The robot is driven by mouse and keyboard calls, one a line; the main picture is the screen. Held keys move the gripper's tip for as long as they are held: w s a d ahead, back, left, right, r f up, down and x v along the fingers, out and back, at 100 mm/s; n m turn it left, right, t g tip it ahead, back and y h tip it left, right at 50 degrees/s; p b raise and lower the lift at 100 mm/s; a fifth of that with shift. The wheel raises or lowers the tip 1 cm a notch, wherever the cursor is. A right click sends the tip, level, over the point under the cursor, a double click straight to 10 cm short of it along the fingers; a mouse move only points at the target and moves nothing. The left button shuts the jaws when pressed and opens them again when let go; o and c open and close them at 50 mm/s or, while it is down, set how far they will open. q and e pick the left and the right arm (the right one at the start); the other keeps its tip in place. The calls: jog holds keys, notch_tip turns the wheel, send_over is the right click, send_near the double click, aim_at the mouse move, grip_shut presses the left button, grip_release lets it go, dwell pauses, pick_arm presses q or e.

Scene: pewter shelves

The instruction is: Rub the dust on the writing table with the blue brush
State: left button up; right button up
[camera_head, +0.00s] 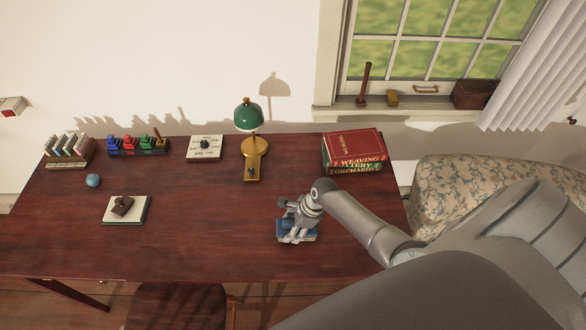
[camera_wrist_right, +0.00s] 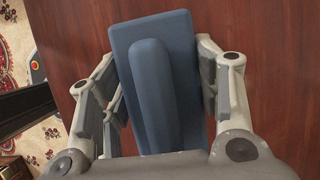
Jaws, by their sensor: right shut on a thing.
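The writing table (camera_head: 200,235) is dark reddish wood and fills the middle of the head view. My right gripper (camera_head: 296,226) is over the right part of the table, shut on the blue brush (camera_head: 311,239). In the right wrist view the brush (camera_wrist_right: 160,85) is a flat blue block with a raised rounded grip, held between the two fingers of the gripper (camera_wrist_right: 160,100). The brush is at or close to the tabletop; contact cannot be told. I cannot make out any dust on the wood. My left gripper is not in view.
Along the back stand a card rack (camera_head: 70,150), coloured inkwells (camera_head: 138,145), a white block (camera_head: 204,147), a green lamp (camera_head: 250,120) and stacked books (camera_head: 354,152). A blue ball (camera_head: 93,181) and a notepad (camera_head: 140,210) lie left. A floral armchair (camera_head: 480,180) is right. The front middle is clear.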

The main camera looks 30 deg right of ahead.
jog(key=shift+w+d+f+b, duration=0.15)
jog(key=shift+w+d+b, duration=0.2)
jog(key=shift+w+d, duration=0.35)
jog(key=shift+w+d+f+b, duration=0.1)
jog(key=shift+w+d+b, duration=0.3)
jog(key=shift+w, duration=0.35)
jog(key=shift+w+d+r, duration=0.1)
jog(key=shift+w+d, duration=0.4)
jog(key=shift+w, duration=0.25)
jog(key=shift+w+d+b, duration=0.35)
jog(key=shift+w+b, duration=0.15)
jog(key=shift+w, duration=0.1)
jog(key=shift+w+d+b, duration=0.35)
jog(key=shift+w+b, duration=0.15)
jog(key=shift+w, duration=0.1)
jog(key=shift+w+d+r+b, duration=0.1)
jog(key=shift+w+d+b, duration=0.2)
jog(key=shift+w, duration=0.25)
jog(key=shift+r, duration=0.15)
notch_tip(320, 180, up, 4)
jog(key=p, duration=0.5)
jog(key=shift+w+a+r, duration=0.1)
jog(key=shift+r, duration=0.8)
jog(key=shift+r, duration=0.1)
